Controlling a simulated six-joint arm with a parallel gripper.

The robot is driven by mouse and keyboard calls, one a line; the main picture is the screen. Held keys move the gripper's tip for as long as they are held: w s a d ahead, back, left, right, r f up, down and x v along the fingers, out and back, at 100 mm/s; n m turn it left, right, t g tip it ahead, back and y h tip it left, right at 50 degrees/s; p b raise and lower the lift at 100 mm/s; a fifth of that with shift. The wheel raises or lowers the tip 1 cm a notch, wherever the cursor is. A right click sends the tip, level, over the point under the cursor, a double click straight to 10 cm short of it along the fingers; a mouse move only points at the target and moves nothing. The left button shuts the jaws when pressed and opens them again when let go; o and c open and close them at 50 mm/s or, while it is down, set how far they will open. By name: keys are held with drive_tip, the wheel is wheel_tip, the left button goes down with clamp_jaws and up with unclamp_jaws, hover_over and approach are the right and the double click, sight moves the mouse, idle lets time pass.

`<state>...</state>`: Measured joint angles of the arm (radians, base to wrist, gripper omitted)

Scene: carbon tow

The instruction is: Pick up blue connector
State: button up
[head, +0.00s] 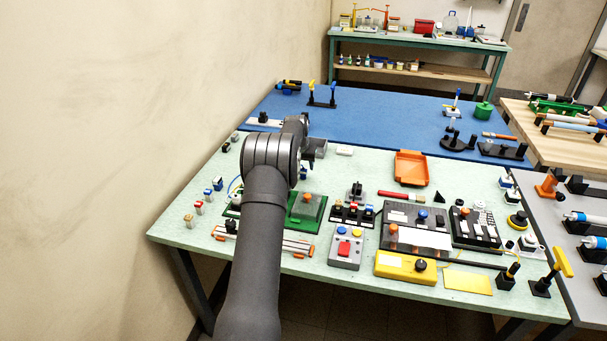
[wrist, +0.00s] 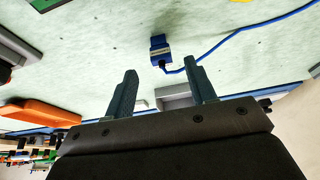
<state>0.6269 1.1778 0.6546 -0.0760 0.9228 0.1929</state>
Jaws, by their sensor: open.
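The blue connector (wrist: 159,46) lies on the pale green tabletop in the wrist view, with a thin blue cable (wrist: 215,47) running from it toward the upper right. My gripper (wrist: 160,66) is open, its two dark fingers apart and nothing between them. In the picture the connector shows just beyond the fingertips, roughly centred between them; the gripper does not touch it. In the head view my dark arm reaches over the left part of the table and covers much of that area. A small blue piece (head: 303,173) beside the arm may be the connector; I cannot tell for certain.
A grey open box (wrist: 176,96) shows behind the fingers. An orange tray (head: 411,168) stands right of my arm. Switch boxes, a green board (head: 306,213) and a yellow device (head: 405,267) crowd the front. Tabletop around the connector is mostly clear.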

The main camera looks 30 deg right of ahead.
sight(303, 169)
drive_tip(key=shift+x, duration=2.7)
drive_tip(key=shift+a, duration=0.1)
drive_tip(key=c, duration=1.1)
drive_tip(key=shift+o, duration=0.2)
drive_tip(key=shift+r, duration=0.1)
